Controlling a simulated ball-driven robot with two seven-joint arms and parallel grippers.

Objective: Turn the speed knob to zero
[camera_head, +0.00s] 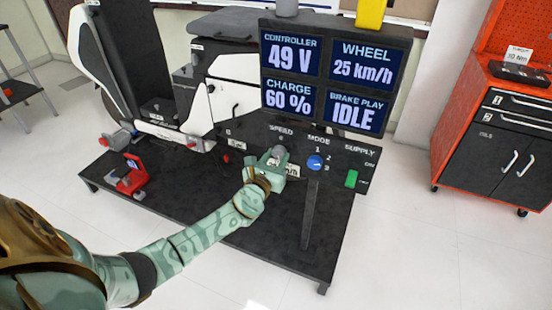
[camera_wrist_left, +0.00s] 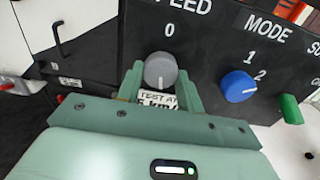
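The grey speed knob (camera_wrist_left: 160,70) is on the black panel under the word SPEED, and its 0 mark is above it. Its pale pointer line points down, away from the 0. It also shows in the head view (camera_head: 281,152). My left gripper (camera_wrist_left: 161,84) has one finger on each side of the knob, with no clear gap on either side, so it looks shut on it. The display screen (camera_head: 336,77) reads WHEEL 25 km/h. My right gripper is in neither view.
A blue mode knob (camera_wrist_left: 238,86) and a green supply switch (camera_wrist_left: 290,109) are to the right of the speed knob. A label (camera_wrist_left: 158,99) reading TEST AT is partly hidden between my fingers. A red clamp-like device (camera_head: 132,175) stands on the black bench (camera_head: 215,215) at the left.

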